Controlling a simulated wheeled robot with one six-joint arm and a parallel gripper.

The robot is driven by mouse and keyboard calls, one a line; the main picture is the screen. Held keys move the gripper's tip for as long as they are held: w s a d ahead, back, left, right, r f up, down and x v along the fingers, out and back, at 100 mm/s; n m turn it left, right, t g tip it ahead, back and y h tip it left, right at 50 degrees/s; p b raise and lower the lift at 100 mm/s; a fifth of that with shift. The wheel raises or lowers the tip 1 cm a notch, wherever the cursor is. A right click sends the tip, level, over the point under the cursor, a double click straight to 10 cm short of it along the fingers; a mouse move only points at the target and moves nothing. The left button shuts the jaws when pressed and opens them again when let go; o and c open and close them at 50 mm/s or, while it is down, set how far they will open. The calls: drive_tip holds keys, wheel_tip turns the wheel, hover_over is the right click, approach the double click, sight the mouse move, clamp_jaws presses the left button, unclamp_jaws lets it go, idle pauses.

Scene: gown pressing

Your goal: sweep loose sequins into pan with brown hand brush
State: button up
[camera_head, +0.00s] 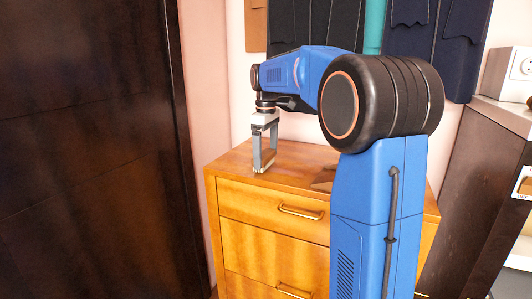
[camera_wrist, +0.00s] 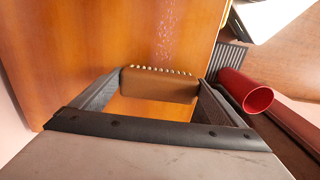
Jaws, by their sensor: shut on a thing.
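My gripper (camera_wrist: 158,98) is shut on the brown hand brush (camera_wrist: 160,87), whose block sits between the two fingers with a row of pale bristle tufts along its far edge.
A red hollow cylinder (camera_wrist: 246,91) and a dark ribbed piece (camera_wrist: 228,60) lie right of the gripper. The chest of drawers (camera_head: 262,208) has metal handles. A dark door (camera_head: 90,150) stands left; dark garments (camera_head: 425,45) hang behind. The wood left of the sequins is clear.

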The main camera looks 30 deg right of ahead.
drive_tip(key=shift+f, duration=0.4)
idle(0.6)
drive_tip(key=shift+s, duration=0.1)
drive_tip(key=shift+s+d+r, duration=0.1)
drive_tip(key=shift+s+d, duration=0.6)
drive_tip(key=shift+s, duration=0.2)
drive_tip(key=shift+s+d, duration=0.7)
drive_tip(key=shift+s, duration=0.15)
drive_tip(key=shift+s+d, duration=0.7)
drive_tip(key=shift+s, duration=0.2)
drive_tip(key=shift+s+d, duration=0.65)
drive_tip(key=shift+s, duration=0.2)
drive_tip(key=shift+s+d, duration=0.7)
drive_tip(key=shift+s, duration=0.2)
drive_tip(key=shift+s+d, duration=0.7)
drive_tip(key=shift+s, duration=0.15)
drive_tip(key=shift+s, duration=0.1)
